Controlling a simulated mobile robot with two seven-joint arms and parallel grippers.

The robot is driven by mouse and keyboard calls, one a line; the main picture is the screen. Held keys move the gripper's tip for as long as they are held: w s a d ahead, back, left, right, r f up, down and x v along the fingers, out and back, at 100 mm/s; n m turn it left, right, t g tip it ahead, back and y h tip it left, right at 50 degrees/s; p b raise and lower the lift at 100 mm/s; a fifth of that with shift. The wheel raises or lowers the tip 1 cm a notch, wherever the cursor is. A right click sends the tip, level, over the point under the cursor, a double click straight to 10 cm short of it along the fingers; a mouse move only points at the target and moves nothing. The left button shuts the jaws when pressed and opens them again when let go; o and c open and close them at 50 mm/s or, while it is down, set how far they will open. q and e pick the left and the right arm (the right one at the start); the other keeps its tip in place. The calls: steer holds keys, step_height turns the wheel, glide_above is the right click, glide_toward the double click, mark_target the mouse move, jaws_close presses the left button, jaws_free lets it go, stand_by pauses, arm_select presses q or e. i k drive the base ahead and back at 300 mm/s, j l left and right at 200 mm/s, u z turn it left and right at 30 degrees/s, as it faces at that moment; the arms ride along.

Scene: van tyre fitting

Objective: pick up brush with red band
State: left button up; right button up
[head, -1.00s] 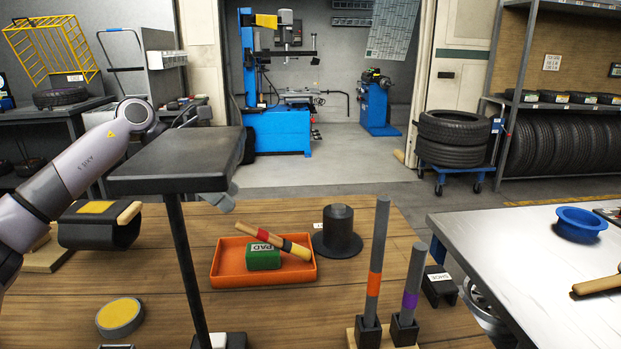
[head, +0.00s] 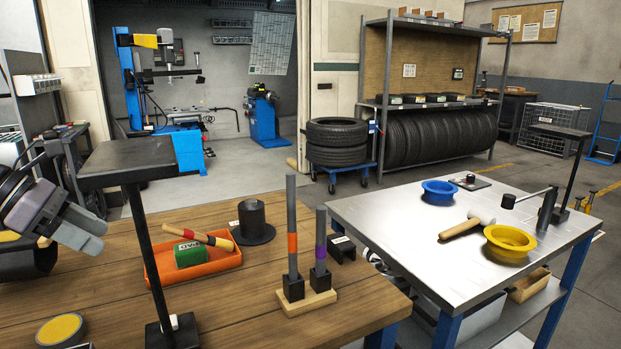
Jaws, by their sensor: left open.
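The brush with the red band (head: 188,234) lies tilted in the orange tray (head: 215,265). It has a wooden handle, and a red and a yellow section. It rests across a green pad block (head: 190,254), with one end over the tray's rim. My left gripper (head: 90,232) is at the left of the head view, open and empty, its fingers pointing right. It is apart from the brush, to its left, with the black stand's post between them in the picture. My right gripper is not in view.
A black stand with a flat top (head: 140,158) rises in front of the tray. A black hat-shaped part (head: 252,220) and a holder with two upright rods (head: 305,300) stand right of the tray. A metal table (head: 400,215) with blue and yellow bowls is further right.

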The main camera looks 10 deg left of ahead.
mark_target(228, 246)
steer(key=k, duration=1)
